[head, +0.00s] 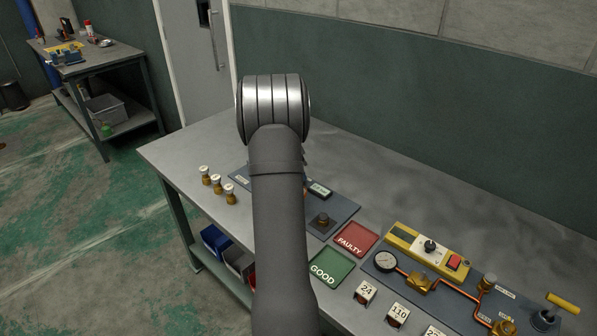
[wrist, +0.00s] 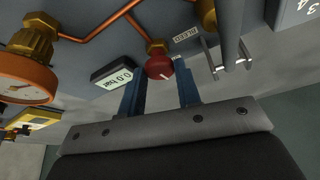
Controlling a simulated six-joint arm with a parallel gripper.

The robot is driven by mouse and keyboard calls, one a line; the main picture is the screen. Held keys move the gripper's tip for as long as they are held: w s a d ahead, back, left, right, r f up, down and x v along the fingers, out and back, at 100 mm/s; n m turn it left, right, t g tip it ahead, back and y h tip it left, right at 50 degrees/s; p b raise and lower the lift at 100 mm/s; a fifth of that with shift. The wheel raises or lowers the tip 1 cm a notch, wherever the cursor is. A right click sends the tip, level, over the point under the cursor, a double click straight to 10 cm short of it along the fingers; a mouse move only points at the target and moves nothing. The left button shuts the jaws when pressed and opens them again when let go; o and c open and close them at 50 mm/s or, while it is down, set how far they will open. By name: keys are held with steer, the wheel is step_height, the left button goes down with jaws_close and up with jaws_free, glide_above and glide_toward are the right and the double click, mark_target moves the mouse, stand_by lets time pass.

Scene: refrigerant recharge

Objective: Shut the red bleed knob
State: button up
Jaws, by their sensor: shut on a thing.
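The red bleed knob (wrist: 160,69) shows in the wrist view, with a white mark on its face, on a panel fed by a copper pipe. My gripper (wrist: 159,65) has its two blue fingers on either side of the knob and is shut on it. A small label (wrist: 186,36) is beside the knob. In the head view my arm hides the gripper and the knob.
In the wrist view a small display (wrist: 118,76) and a brass-fitted gauge (wrist: 25,80) are left of the knob. In the head view, a red FAULTY tray (head: 352,240), a green GOOD tray (head: 331,266) and a gauge manifold (head: 420,284) stand right of my arm.

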steer(key=shift+w+m, duration=0.1)
steer(key=shift+m, duration=0.4)
steer(key=o, duration=1)
steer(key=shift+g, duration=0.3)
steer(key=shift+c, duration=0.2)
steer(key=v, duration=1.7)
steer(key=shift+a, duration=0.25)
steer(key=shift+r, duration=0.1)
steer(key=x, duration=1.7)
steer(key=shift+d, duration=0.2)
